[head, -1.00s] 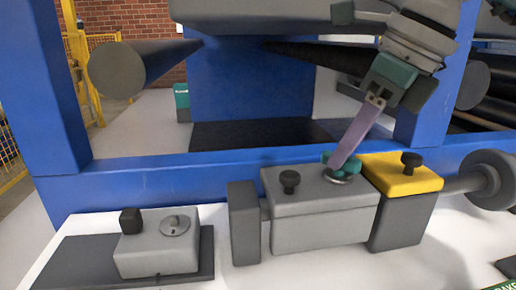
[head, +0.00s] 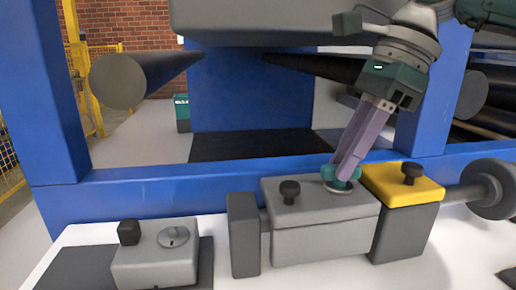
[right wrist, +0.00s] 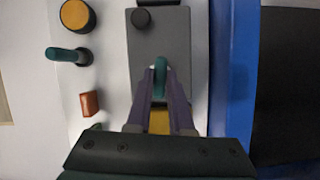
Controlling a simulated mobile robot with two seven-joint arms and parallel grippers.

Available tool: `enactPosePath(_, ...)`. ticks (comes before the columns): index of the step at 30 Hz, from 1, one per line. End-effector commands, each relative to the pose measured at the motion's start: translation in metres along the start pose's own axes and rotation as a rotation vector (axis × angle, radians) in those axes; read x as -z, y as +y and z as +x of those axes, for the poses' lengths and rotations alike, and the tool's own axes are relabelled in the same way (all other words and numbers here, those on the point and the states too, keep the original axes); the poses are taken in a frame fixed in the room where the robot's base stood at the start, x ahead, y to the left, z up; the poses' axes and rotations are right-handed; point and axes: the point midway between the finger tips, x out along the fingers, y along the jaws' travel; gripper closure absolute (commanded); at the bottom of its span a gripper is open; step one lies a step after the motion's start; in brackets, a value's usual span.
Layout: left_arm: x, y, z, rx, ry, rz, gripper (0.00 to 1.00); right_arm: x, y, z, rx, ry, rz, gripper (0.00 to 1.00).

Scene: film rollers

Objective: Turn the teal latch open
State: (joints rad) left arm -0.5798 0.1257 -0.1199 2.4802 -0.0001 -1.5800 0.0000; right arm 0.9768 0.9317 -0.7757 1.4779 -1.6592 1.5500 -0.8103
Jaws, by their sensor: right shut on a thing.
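The teal latch (head: 329,173) sits on a round plate on top of the grey housing (head: 325,235), beside the yellow-topped block (head: 404,184). My right gripper (head: 344,172) comes down from the upper right, its purple fingers shut on the latch. In the right wrist view the latch (right wrist: 159,72) lies between the fingertips (right wrist: 159,82), lengthwise between them. The fingers hide part of the latch in the head view. My left gripper is not in view.
A black knob (head: 290,191) stands on the housing left of the latch, and another (head: 411,172) on the yellow top. A grey box (head: 155,259) sits at the lower left. The blue frame beam (head: 200,182) runs close behind.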

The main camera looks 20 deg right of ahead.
Motion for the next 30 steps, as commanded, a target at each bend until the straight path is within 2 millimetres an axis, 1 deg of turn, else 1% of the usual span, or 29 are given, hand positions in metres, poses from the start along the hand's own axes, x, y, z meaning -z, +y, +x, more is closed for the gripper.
enactPosePath(15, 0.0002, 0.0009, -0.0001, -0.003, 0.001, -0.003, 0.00, -0.0002, 0.0001, 0.0000, -0.009, 0.000, -0.022, 1.00)
enactPosePath(16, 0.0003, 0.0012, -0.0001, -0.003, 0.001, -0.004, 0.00, -0.0002, 0.0001, 0.0000, -0.009, 0.000, -0.021, 0.79)
enactPosePath(23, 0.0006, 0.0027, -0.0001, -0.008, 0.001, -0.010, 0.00, 0.0000, 0.0000, 0.0001, -0.009, 0.001, -0.021, 0.53)
enactPosePath(24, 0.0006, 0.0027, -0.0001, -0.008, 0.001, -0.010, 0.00, 0.0000, 0.0000, 0.0001, -0.008, 0.001, -0.021, 0.50)
enactPosePath(30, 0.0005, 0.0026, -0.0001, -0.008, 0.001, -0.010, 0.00, 0.0001, -0.0001, 0.0000, -0.008, 0.001, -0.020, 0.50)
